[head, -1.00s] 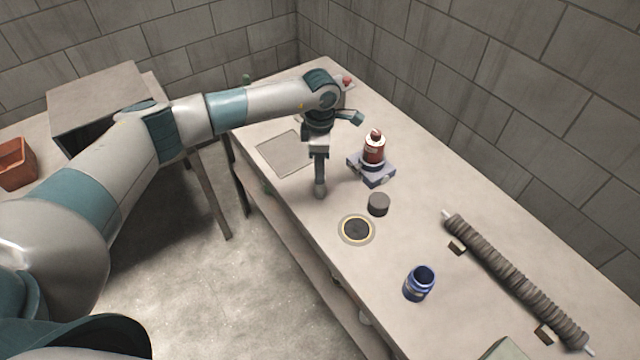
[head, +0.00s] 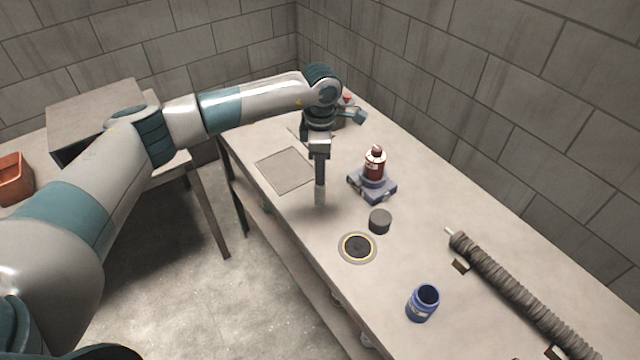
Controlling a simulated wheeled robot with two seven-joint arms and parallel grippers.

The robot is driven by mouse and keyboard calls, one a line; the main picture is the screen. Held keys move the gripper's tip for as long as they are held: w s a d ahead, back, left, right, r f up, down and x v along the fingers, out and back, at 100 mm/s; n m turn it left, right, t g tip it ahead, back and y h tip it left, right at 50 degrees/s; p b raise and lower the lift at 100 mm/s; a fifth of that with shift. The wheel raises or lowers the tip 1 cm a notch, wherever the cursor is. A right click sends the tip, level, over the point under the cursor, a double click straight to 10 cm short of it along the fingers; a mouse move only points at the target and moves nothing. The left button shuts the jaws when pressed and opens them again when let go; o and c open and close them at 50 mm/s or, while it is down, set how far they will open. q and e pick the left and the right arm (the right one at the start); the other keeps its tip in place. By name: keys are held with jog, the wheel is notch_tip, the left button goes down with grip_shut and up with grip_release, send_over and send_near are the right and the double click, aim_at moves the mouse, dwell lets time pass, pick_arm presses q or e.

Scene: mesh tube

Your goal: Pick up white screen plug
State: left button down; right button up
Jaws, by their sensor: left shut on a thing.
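My left gripper (head: 320,184) points straight down over the near side of the table, between the square plate and the red bottle. It is shut on a small pale grey-white piece (head: 320,198) at its fingertips, which I take to be the white screen plug. The fingers hide part of it, and its shape is hard to make out at this size. I cannot tell whether it touches the tabletop. My right gripper is not in view.
A red bottle (head: 375,165) stands on a grey-blue base (head: 371,190). A dark cylinder (head: 380,221), a yellow-ringed black disc (head: 357,248), a blue jar (head: 422,302) and a ribbed mesh tube (head: 520,295) occupy the table. A square plate (head: 286,170) lies left of the gripper.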

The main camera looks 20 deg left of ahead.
pick_arm(q)
jog(key=s+d+r+b, duration=0.3)
jog(key=d+r, duration=0.3)
jog(key=d, duration=0.5)
jog(key=shift+r+b, duration=0.3)
jog(key=shift+b, duration=0.45)
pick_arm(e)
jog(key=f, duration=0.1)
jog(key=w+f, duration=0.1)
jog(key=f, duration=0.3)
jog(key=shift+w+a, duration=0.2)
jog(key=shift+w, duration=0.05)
pick_arm(q)
jog(key=shift+s+d, duration=0.1)
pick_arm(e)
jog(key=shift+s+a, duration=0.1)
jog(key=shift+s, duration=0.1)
